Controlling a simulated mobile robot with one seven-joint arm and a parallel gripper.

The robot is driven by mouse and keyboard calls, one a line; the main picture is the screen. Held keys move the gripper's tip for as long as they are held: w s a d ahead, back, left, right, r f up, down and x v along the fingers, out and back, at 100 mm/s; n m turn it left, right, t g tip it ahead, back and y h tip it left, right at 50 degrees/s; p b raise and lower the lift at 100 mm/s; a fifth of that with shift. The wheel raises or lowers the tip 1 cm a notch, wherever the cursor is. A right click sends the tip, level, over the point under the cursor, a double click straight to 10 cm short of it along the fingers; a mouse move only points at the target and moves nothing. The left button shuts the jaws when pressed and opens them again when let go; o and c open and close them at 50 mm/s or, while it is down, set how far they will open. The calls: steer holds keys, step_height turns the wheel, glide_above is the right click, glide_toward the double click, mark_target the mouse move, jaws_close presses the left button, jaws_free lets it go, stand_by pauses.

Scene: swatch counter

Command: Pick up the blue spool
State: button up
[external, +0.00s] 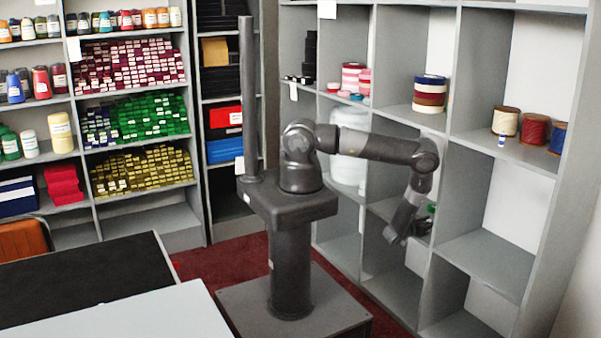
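A blue spool (558,138) stands at the right end of a row on the upper right shelf, beside a red spool (535,129) and a tan spool (506,121). Its right side is partly hidden by the shelf's upright. My gripper (393,238) hangs low, pointing down in front of the middle shelf column, to the left of and below the blue spool and well apart from it. The fingers are too small and dark to tell if they are open. I see nothing held in it.
A stack of blue, red and cream rolls (430,94) stands on the shelf (413,119) above my arm. A clear container (349,150) is behind my arm. Upright shelf dividers separate the bays. The lower right bay (487,262) is empty. A dark-topped table (80,280) is at left.

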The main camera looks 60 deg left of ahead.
jaws_close()
stand_by(0.3)
